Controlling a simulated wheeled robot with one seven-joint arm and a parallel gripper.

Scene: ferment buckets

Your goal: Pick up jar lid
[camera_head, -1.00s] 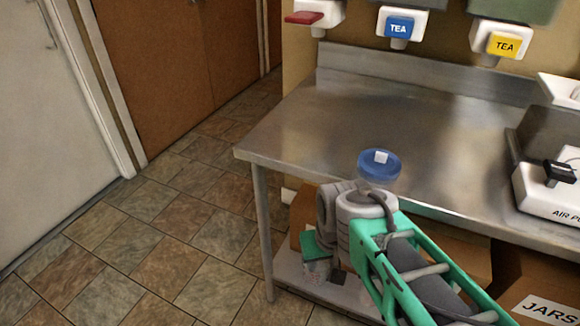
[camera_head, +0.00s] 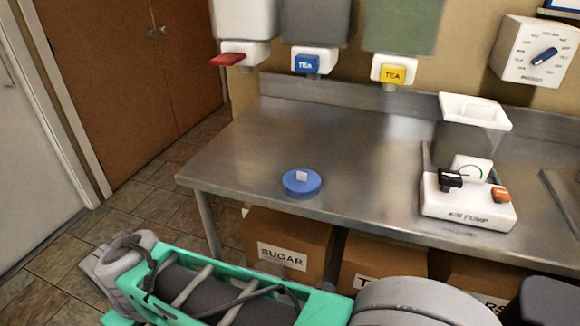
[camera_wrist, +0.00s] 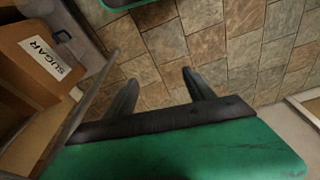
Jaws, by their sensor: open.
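The jar lid (camera_head: 301,183) is a blue disc with a small white knob on top. It lies flat near the front edge of the steel table (camera_head: 250,150) in the head view. It is not in the wrist view. My gripper (camera_wrist: 158,77) is open in the wrist view, with its two dark fingers apart and only floor tiles showing between them. It is away from the lid, beyond the table's front side. In the head view my arm crosses the bottom of the picture, and I cannot make out the fingers there.
A white air pump (camera_head: 466,205) stands on the table right of the lid. Dispensers with red, blue (camera_head: 314,62) and yellow (camera_head: 393,72) taps hang above the back. A sugar box (camera_head: 287,245) sits below the table, also in the wrist view (camera_wrist: 48,55). The table left of the lid is clear.

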